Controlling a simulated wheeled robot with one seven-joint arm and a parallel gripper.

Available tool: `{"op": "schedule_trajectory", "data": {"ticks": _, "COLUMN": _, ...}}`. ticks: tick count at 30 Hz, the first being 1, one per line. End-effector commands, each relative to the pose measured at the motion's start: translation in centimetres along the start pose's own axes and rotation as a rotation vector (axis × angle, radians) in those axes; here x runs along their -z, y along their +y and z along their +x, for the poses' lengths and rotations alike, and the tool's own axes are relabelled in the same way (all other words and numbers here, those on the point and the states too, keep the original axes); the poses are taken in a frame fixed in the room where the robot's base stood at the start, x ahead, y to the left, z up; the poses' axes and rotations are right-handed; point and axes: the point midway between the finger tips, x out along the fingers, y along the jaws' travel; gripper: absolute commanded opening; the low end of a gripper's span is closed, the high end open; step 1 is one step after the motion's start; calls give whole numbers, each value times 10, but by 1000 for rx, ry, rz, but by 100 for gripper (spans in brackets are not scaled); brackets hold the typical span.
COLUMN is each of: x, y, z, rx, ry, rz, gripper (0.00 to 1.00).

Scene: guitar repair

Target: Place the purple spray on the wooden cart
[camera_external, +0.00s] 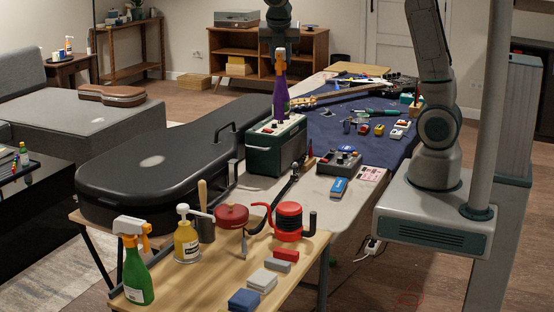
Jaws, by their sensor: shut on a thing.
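The purple spray (280,98) is a purple bottle with an orange and white trigger head. It is upright, above or just behind the green amplifier-like box (262,147); whether it touches the box I cannot tell. My gripper (280,52) points down from the top edge and is shut on the spray's head. A light wooden top on dark legs, apparently the wooden cart (192,292), stands at the front. On it are a green spray bottle (138,278), a yellow bottle (186,243), a red-and-black coiled item (288,220) and small blocks.
A black guitar case (150,175) lies left of the green box. A long table with a blue cloth (340,125) holds a guitar, pedals and tools. A low wooden shelf (305,50) stands at the back. The front wooden top has bare room near its middle.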

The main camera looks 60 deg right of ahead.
Motion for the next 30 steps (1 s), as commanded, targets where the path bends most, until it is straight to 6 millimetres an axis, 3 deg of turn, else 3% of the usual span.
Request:
{"op": "schedule_trajectory", "data": {"ticks": 1, "x": 14, "y": 24, "z": -8, "rx": -26, "ry": -2, "rz": -62, "gripper": 0}}
{"op": "schedule_trajectory", "data": {"ticks": 6, "x": 68, "y": 94, "z": -38, "rx": -111, "ry": -7, "rz": -269, "gripper": 0}}
{"op": "schedule_trajectory", "data": {"ticks": 11, "x": 131, "y": 147, "z": -68, "rx": -192, "ry": -10, "rz": -457, "gripper": 0}}
{"op": "schedule_trajectory", "data": {"ticks": 15, "x": 195, "y": 183, "z": -94, "rx": -262, "ry": -9, "rz": -615, "gripper": 0}}
{"op": "schedule_trajectory", "data": {"ticks": 21, "x": 291, "y": 215, "z": -127, "rx": -355, "ry": -5, "rz": -827, "gripper": 0}}
{"op": "schedule_trajectory", "data": {"ticks": 24, "x": 329, "y": 221, "z": -140, "rx": -392, "ry": -2, "rz": -906, "gripper": 0}}
{"op": "schedule_trajectory", "data": {"ticks": 30, "x": 386, "y": 225, "z": -157, "rx": -442, "ry": 4, "rz": -1020, "gripper": 0}}
